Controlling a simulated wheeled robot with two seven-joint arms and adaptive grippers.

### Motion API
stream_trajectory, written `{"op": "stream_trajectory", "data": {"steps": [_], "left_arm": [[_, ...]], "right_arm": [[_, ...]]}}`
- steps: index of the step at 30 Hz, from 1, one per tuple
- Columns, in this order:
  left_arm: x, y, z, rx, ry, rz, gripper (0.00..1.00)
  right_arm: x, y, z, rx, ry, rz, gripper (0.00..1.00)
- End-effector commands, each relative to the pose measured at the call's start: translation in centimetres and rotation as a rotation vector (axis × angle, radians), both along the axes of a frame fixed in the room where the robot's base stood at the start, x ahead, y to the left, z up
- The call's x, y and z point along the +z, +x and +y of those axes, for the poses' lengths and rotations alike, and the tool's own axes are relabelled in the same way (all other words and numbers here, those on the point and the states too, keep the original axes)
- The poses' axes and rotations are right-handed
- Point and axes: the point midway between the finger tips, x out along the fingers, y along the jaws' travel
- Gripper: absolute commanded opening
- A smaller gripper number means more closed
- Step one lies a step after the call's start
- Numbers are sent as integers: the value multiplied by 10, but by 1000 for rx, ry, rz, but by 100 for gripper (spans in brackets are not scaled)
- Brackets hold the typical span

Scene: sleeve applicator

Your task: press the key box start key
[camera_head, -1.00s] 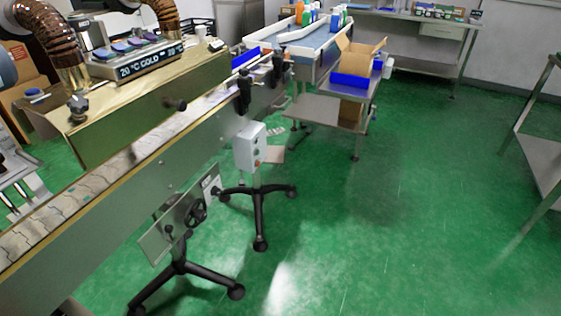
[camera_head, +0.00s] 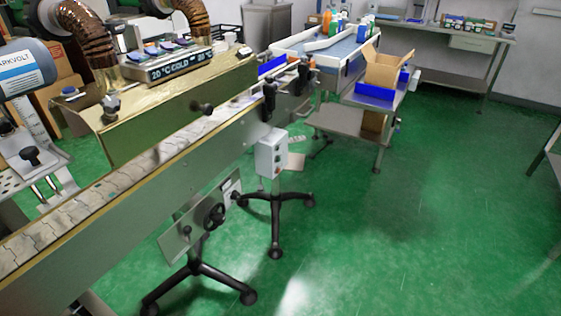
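The key box (camera_head: 271,154) is a small light-grey box on a post with a black wheeled base, beside the front side of the conveyor. Its narrow right face carries a few small round keys, one reddish (camera_head: 277,171). The keys are too small to tell which one is the start key. Neither of my grippers is in view.
The long conveyor (camera_head: 95,215) runs from lower left to the centre under a brass-coloured tunnel (camera_head: 180,105) whose display reads 20 °C COLD. A handwheel stand (camera_head: 203,225) is left of the key box. A side table (camera_head: 345,120) holds an open carton (camera_head: 385,68). Green floor (camera_head: 420,220) at right is clear.

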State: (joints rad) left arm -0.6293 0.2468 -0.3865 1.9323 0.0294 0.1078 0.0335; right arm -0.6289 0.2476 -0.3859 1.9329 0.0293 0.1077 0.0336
Motion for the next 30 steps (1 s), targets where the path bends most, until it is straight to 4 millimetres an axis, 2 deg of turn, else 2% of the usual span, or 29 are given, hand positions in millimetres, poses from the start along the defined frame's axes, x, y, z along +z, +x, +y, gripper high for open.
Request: {"op": "stream_trajectory", "data": {"steps": [2, 9, 30], "left_arm": [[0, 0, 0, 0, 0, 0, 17], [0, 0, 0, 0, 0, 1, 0], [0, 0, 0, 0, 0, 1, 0]], "right_arm": [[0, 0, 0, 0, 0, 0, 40], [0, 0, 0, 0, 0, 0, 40], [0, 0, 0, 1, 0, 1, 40]]}}
